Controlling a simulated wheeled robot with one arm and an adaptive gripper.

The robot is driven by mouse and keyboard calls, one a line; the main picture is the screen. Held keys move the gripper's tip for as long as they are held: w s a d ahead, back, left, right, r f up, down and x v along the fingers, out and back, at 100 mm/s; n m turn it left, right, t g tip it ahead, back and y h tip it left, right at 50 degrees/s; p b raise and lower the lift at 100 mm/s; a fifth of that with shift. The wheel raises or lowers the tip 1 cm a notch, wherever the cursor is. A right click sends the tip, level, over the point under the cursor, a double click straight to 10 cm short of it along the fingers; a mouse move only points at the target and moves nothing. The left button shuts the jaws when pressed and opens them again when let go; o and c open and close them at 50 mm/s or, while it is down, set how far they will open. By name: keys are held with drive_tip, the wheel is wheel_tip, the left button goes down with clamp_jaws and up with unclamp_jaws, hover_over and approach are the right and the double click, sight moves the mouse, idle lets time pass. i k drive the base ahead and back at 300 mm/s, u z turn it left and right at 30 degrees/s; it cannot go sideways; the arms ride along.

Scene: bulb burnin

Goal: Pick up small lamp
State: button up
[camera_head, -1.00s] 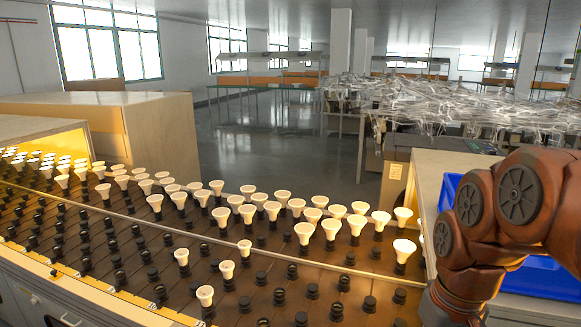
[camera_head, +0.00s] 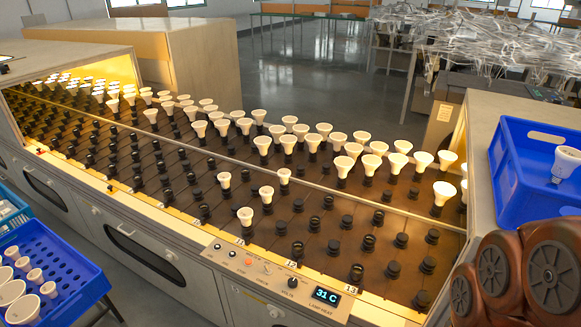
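White lamps stand base-down in black sockets on the brown burn-in bench. Small lamps stand apart near the front: one at the front edge (camera_head: 245,215), one behind it to the right (camera_head: 266,193), and a smaller-looking one farther back (camera_head: 284,175). Another lamp (camera_head: 224,180) stands to their left. Larger cone-shaped lamps fill the rows behind. Several small lamps (camera_head: 35,275) also lie in the blue crate (camera_head: 75,262) at lower left. My arm's brown joints show at lower right; my gripper is out of view.
A control panel (camera_head: 285,282) with a display reading 31 C is on the bench's front edge. A blue bin (camera_head: 510,190) holding a lamp (camera_head: 566,163) is at right. Many black sockets at front right are empty.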

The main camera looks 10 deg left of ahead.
sight(284, 173)
drive_tip(key=z, duration=0.2)
drive_tip(key=k, duration=0.4)
drive_tip(key=u, duration=1.45)
drive_tip(key=i, duration=0.85)
drive_tip(key=u, duration=0.45)
drive_tip(key=i, duration=1.35)
drive_tip(key=z, duration=0.65)
